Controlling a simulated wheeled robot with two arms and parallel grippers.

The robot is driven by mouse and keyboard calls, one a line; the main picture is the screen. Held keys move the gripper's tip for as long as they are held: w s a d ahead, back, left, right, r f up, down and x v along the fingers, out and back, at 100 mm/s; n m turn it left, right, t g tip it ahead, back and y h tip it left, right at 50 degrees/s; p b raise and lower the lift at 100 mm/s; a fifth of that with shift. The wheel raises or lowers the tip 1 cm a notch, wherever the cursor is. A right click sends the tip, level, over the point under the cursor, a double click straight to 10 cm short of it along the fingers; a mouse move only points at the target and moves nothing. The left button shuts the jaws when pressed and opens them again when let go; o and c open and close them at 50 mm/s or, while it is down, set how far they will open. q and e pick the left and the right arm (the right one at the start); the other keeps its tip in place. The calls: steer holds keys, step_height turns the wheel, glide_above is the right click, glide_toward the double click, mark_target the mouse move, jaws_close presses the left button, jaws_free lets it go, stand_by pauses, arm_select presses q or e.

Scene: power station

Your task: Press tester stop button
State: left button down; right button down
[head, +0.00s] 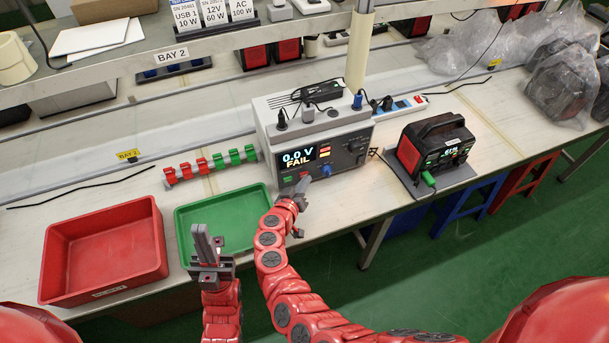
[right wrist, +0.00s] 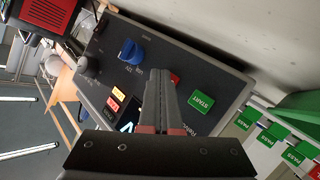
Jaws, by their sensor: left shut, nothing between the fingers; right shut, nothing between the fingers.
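The tester (head: 343,147) is a grey box on the bench, and its display (head: 297,157) reads "0.0 V FAIL". In the right wrist view its front panel carries a green START button (right wrist: 201,102) and a red button (right wrist: 175,78), partly hidden behind my fingers. My right gripper (head: 302,184) is shut and empty, with its tips close in front of the panel by the red button; it also shows in the right wrist view (right wrist: 160,75). I cannot tell whether they touch it. My left gripper (head: 203,238) is shut and empty, raised in front of the green tray.
A red tray (head: 105,285) and a green tray (head: 254,239) sit on the bench left of the tester. Red and green tags (head: 210,164) stand behind them. A black and red power unit (head: 408,154) stands right of the tester, with a cable plugged in.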

stand_by(0.3)
steer(key=shift+s+d+r+p, duration=0.2)
steer(key=shift+s+p, duration=0.1)
steer(key=shift+p, duration=0.45)
steer(key=shift+s+f, duration=0.15)
steer(key=shift+s+d+p, duration=0.1)
steer(key=shift+s+p, duration=0.35)
steer(key=shift+p, duration=0.15)
steer(key=s+p, duration=0.1)
steer(key=s+d+p, duration=0.1)
steer(key=s, duration=0.1)
steer(key=shift+s+d, duration=0.1)
steer(key=shift+s, duration=0.2)
steer(key=shift+s+d+p, duration=0.15)
steer(key=shift+s+p, duration=0.4)
steer(key=shift+d, duration=0.1)
